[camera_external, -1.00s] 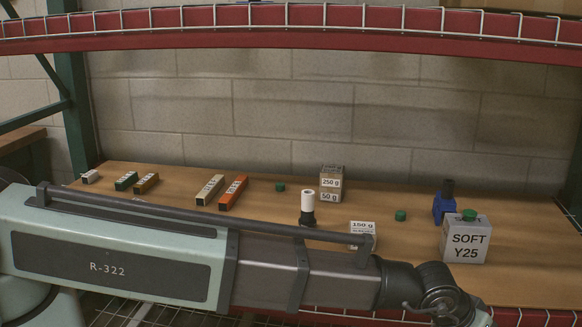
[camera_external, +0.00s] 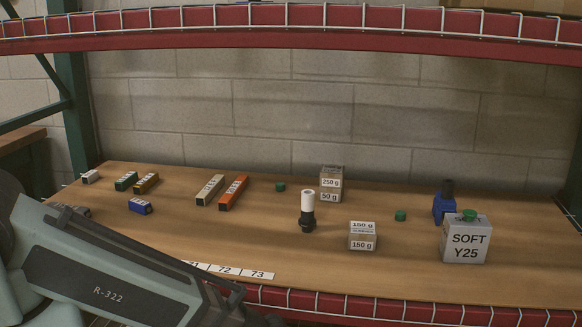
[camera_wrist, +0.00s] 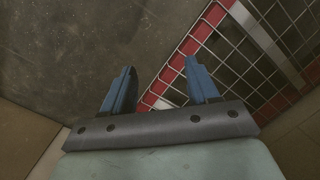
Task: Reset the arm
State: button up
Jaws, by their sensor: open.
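My gripper (camera_wrist: 160,88) shows in the wrist view with its two blue fingers spread apart and nothing between them. It hangs over the dark floor and the shelf's red wire-mesh edge. In the external view my arm crosses the lower left, and the gripper itself is out of that picture. On the wooden shelf (camera_external: 420,270), a black and white lamp part (camera_external: 307,212) stands upright near the middle. A blue part with a black top (camera_external: 445,203) stands at the right, behind the SOFT Y25 box (camera_external: 466,241).
Weight blocks stand at the back (camera_external: 331,183) and front (camera_external: 362,237) of the shelf. Orange (camera_external: 233,192), beige (camera_external: 210,190) and blue (camera_external: 140,206) blocks lie at the left and middle. A red rail (camera_external: 300,42) runs above.

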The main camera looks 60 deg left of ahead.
jog(key=s+a+f+g, duration=0.1)
jog(key=s+a+g, duration=0.1)
jog(key=s, duration=0.7)
jog(key=s+a+g, duration=0.2)
jog(key=s+a, duration=0.1)
jog(key=s, duration=0.6)
jog(key=shift+a+f+g+h, duration=0.2)
jog(key=shift+f+g+h, duration=0.1)
jog(key=shift+f, duration=0.1)
